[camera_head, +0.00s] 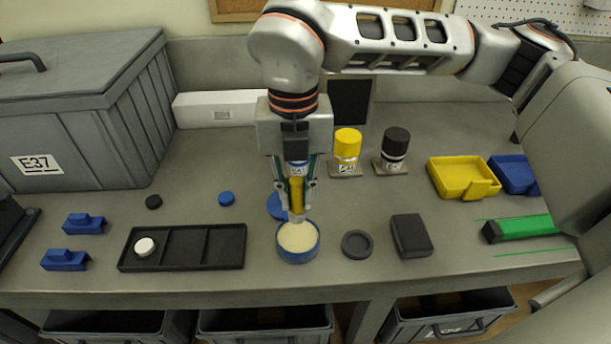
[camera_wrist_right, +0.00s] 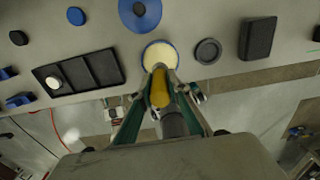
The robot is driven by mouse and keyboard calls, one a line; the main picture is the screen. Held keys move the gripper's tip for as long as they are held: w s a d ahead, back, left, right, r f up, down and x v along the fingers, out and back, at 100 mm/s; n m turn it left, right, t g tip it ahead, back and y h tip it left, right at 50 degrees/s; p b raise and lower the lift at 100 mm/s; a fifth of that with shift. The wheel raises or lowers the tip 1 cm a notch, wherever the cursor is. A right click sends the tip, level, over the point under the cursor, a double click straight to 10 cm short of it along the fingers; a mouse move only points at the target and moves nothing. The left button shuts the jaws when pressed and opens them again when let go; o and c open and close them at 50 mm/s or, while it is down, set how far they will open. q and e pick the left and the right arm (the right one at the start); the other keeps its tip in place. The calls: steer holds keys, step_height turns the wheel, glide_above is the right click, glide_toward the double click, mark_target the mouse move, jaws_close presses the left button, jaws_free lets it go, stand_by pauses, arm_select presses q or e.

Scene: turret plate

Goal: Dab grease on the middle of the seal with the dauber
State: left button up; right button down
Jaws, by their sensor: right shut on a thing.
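My right gripper (camera_head: 297,184) points down and is shut on the dauber, whose yellow handle (camera_head: 296,194) shows between the fingers. The dauber also shows in the right wrist view (camera_wrist_right: 160,88). Its pale lower end is at the far edge of a round blue pot (camera_head: 283,251) of cream grease (camera_head: 298,236). I cannot tell whether the tip touches the grease. A dark round ring (camera_head: 357,244), possibly the seal, lies flat just right of the pot; it also shows in the right wrist view (camera_wrist_right: 208,51). My left gripper is not in view.
A black tray (camera_head: 222,249) holding a white disc (camera_head: 145,247) lies left of the pot. A blue disc (camera_head: 277,205) lies behind it. A black block (camera_head: 411,236) stands right of the ring. Yellow-topped (camera_head: 347,143) and black-topped (camera_head: 395,142) containers stand behind.

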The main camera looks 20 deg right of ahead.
mark_target(298, 216)
steer(key=shift+f+b, duration=0.45)
steer(key=shift+f, duration=1.9)
steer(key=shift+f+b, duration=0.5)
steer(key=shift+b, duration=0.05)
steer(key=shift+s+f+b, duration=0.1)
steer(key=shift+f+b, duration=0.05)
steer(key=shift+b, duration=0.25)
stand_by(1.6)
steer(key=shift+r+p, duration=1.25)
steer(key=shift+r, duration=2.4)
steer(key=shift+d+f, duration=0.1)
